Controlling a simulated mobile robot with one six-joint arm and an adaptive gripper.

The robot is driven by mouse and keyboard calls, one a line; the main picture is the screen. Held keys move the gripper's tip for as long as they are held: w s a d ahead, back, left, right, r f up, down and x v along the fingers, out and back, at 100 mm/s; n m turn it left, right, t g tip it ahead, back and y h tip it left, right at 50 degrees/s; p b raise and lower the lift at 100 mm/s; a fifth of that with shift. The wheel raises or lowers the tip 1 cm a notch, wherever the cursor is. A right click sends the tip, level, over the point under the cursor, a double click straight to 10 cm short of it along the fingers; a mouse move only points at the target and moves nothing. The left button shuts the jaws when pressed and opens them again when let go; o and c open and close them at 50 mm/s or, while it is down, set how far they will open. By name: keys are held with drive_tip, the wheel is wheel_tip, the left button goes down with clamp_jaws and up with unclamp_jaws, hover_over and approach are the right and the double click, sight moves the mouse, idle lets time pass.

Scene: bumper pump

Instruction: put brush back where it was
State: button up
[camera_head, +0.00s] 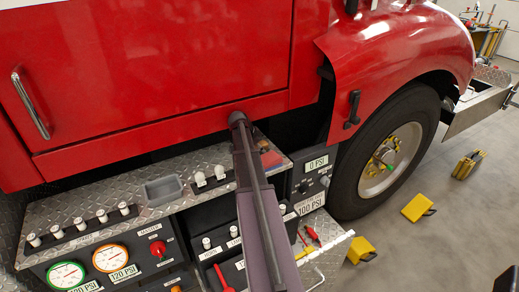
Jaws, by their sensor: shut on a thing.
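My arm reaches up from the bottom middle of the head view and ends in a dark joint in front of the red truck's lower side. My gripper cannot be made out; it is out of the picture or hidden by the arm. No brush can be clearly made out. A small reddish block (271,159) lies on the diamond-plate ledge (130,210), just right of my arm and partly covered by it. I cannot tell what it is.
Below the ledge is a pump panel with gauges (66,275) and switches. A grey tray (163,190) is set in the ledge. Right are a wheel (388,157), yellow chocks (418,207) on the floor, and a lower step (318,232) with red-handled tools. Floor at the right is partly clear.

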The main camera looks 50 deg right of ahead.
drive_tip(key=shift+f, duration=0.15)
drive_tip(key=o, duration=1)
drive_tip(key=shift+r, duration=0.25)
drive_tip(key=shift+p+v, duration=1.2)
drive_tip(key=shift+v, duration=0.05)
drive_tip(key=shift+p+v, duration=2.1)
drive_tip(key=shift+v, duration=0.35)
